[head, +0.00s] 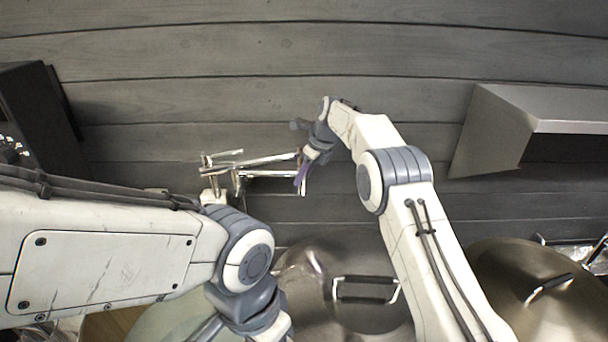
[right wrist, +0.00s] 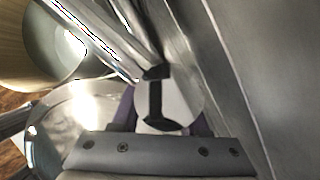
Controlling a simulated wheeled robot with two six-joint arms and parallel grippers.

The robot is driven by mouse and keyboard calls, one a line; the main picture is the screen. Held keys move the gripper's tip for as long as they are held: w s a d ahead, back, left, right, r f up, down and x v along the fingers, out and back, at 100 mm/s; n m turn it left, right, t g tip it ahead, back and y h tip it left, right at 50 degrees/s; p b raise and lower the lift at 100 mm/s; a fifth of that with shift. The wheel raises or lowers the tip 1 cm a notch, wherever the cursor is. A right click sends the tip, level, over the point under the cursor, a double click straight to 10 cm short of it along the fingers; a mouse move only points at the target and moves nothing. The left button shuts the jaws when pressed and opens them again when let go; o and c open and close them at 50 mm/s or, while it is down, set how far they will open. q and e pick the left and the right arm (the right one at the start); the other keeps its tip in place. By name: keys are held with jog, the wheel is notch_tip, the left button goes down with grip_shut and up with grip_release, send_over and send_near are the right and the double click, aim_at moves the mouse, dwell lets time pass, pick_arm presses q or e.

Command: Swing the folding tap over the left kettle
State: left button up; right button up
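The chrome folding tap (head: 268,160) is on the dark plank wall, its jointed pipes reaching right from a pale mount. My right gripper (head: 302,178), with purple fingertips, is at the tap's right end. In the right wrist view, chrome pipes (right wrist: 115,40) run to a black piece (right wrist: 155,98) between the purple fingers; whether they grip it is unclear. A pale round vessel (head: 165,318), perhaps the left kettle, is mostly hidden behind my left arm. A lidded steel kettle (head: 315,290) stands at bottom centre. My left gripper (head: 250,325) is low and cut off by the frame.
Another lidded steel kettle (head: 500,270) stands at right. A grey metal hood or box (head: 490,125) juts from the wall at upper right, and a dark box (head: 35,100) is at far left. The wall above the tap is clear.

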grip_shut()
jog(key=shift+r, duration=0.1)
dwell(1.1)
